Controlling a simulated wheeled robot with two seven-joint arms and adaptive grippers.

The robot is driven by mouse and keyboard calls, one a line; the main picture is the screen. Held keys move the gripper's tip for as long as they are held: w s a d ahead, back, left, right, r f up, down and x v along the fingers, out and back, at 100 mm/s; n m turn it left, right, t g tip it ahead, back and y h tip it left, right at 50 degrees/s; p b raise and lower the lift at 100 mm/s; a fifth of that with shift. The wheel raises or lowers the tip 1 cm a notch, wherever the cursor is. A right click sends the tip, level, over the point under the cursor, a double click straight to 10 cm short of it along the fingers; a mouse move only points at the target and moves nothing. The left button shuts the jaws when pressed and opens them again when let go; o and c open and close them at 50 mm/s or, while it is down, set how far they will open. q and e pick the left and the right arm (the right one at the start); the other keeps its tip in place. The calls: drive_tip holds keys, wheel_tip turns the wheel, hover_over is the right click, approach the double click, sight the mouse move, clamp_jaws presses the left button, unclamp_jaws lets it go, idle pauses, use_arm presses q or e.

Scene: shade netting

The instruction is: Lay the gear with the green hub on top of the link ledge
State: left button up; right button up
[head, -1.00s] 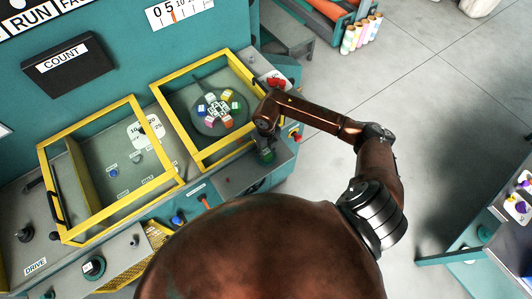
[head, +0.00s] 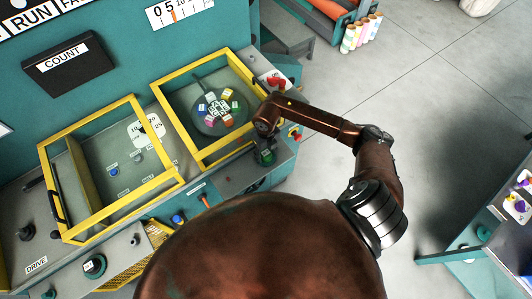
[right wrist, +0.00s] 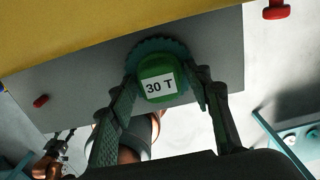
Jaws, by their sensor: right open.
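The gear with the green hub (right wrist: 158,76) shows in the right wrist view as a teal toothed disc under a green block labelled "30 T". In the head view only a bit of its green (head: 267,156) shows below my right gripper (head: 265,150). The gear appears over the flat grey ledge (right wrist: 215,50) on the machine's front right; I cannot tell whether it touches it. My right gripper (right wrist: 163,85) is open, with one finger on each side of the hub.
Left of my right gripper is a yellow-framed opening (head: 205,160) with a round plate of coloured blocks (head: 218,108). A second yellow frame (head: 110,205) lies further left. Red knobs (head: 295,133) stand near the ledge. Open floor (head: 430,90) lies to the right.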

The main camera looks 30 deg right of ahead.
sight(266, 153)
drive_tip(key=shift+r, duration=0.15)
wheel_tip(266, 153, up, 12)
drive_tip(key=b, duration=0.1)
drive_tip(key=shift+b, duration=0.4)
idle(1.2)
